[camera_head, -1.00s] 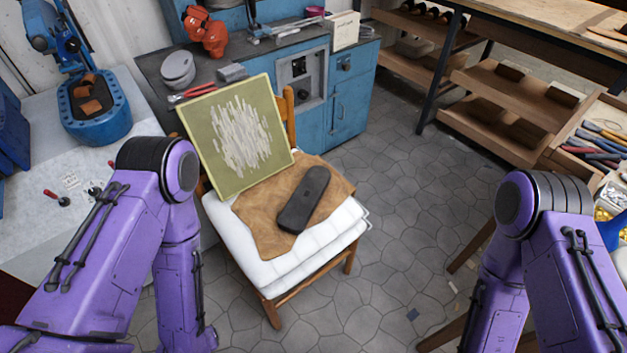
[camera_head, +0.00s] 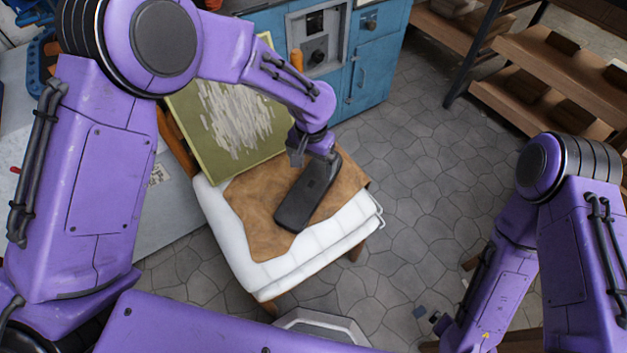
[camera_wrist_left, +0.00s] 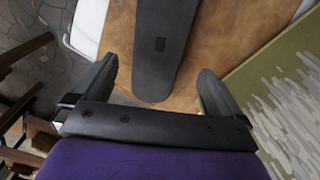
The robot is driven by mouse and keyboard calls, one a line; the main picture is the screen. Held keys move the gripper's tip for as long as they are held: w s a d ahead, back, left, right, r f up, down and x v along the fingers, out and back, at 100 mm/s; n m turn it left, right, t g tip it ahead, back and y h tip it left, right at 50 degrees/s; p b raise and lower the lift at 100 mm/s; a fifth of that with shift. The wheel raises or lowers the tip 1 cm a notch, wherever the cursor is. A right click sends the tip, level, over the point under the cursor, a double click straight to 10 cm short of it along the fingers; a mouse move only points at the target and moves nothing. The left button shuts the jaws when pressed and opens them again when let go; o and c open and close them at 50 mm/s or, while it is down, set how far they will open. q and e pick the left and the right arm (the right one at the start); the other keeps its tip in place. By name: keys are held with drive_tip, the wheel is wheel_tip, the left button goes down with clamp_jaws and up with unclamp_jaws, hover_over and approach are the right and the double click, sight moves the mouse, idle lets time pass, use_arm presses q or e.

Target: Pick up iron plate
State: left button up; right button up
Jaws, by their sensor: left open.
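The iron plate (camera_head: 305,195) is a long dark slab with rounded ends. It lies on a brown leather piece (camera_head: 248,215) on the white cushioned chair seat (camera_head: 228,262). My left gripper (camera_head: 313,157) is over the plate's far end in the head view. In the left wrist view the gripper (camera_wrist_left: 157,70) is open, its two fingers spread on either side of the near end of the plate (camera_wrist_left: 165,42), with gaps on both sides. Whether the fingers are down at plate height I cannot tell. My right arm shows at the right, but its gripper is not seen.
A green board with pale strokes (camera_head: 195,135) leans at the back of the chair, close to my left arm. A blue cabinet (camera_head: 375,60) stands behind, and wooden shelves (camera_head: 555,75) are at the upper right. Grey floor right of the chair is open.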

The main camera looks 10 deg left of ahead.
sight(311, 185)
use_arm(q)
wheel_tip(311, 185, down, 10)
drive_tip(key=shift+s+a+r, duration=0.1)
drive_tip(key=shift+s+r, duration=0.05)
drive_tip(key=shift+r, duration=0.05)
drive_tip(key=c, duration=1.7)
drive_tip(key=shift+r, duration=0.15)
drive_tip(key=shift+c, duration=0.3)
